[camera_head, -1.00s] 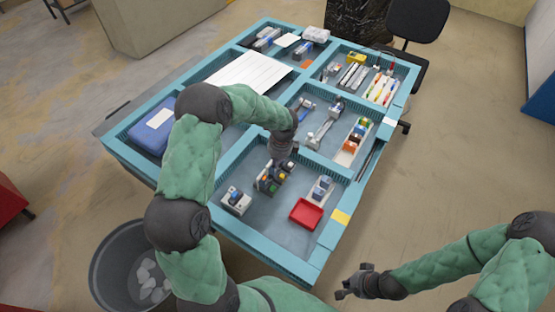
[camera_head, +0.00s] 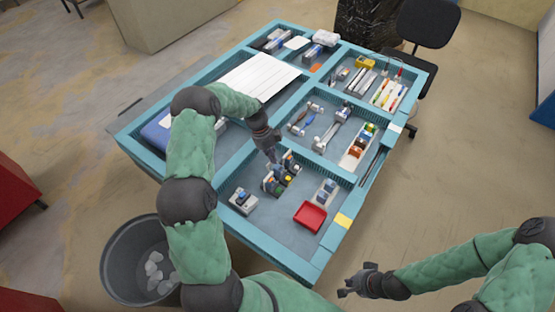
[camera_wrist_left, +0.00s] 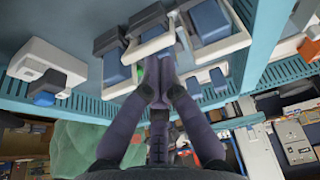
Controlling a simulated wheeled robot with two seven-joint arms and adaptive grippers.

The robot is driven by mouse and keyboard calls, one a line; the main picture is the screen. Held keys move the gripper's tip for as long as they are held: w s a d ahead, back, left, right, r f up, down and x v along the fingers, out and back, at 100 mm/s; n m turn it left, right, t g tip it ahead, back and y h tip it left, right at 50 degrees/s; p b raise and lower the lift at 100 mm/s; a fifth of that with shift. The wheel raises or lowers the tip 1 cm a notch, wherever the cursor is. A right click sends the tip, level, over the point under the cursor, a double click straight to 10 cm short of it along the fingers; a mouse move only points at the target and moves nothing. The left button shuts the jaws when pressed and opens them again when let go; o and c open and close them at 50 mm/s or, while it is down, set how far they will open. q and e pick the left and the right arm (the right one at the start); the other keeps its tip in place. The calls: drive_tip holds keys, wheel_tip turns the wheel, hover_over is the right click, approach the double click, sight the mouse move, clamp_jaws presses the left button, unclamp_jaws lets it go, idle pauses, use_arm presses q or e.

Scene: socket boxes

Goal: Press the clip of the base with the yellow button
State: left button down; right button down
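A cluster of dark socket bases (camera_head: 280,175) with small coloured buttons stands in the near middle compartment of the table. A yellow button (camera_head: 289,179) shows on its right side, small in the head view. My left gripper (camera_head: 272,159) points down at the far left edge of the cluster. In the left wrist view its two fingertips (camera_wrist_left: 157,84) meet, with nothing visible between them. They are close to bases with blue clips (camera_wrist_left: 117,66), beside a green spot. No yellow shows there, and contact cannot be told. My right gripper (camera_head: 350,287) is empty, off the table at the lower right.
A grey-white box (camera_head: 243,200) stands left of the cluster. A red tray (camera_head: 310,217) and a pale holder (camera_head: 325,192) stand to its right. Teal dividers (camera_head: 318,160) border the compartment. A bin (camera_head: 140,260) stands on the floor at left.

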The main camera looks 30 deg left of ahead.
use_arm(q)
drive_tip(key=a+f+h+b, duration=0.1)
drive_tip(key=b, duration=0.1)
drive_tip(key=a+f+b, duration=0.1)
drive_tip(key=b, duration=0.1)
drive_tip(key=shift+w+a+h, duration=0.15)
drive_tip(key=shift+a+h, duration=0.25)
drive_tip(key=shift+r, duration=0.3)
drive_tip(key=shift+d+f+b, duration=0.3)
drive_tip(key=shift+d+b, duration=0.1)
drive_tip(key=shift+d, duration=0.35)
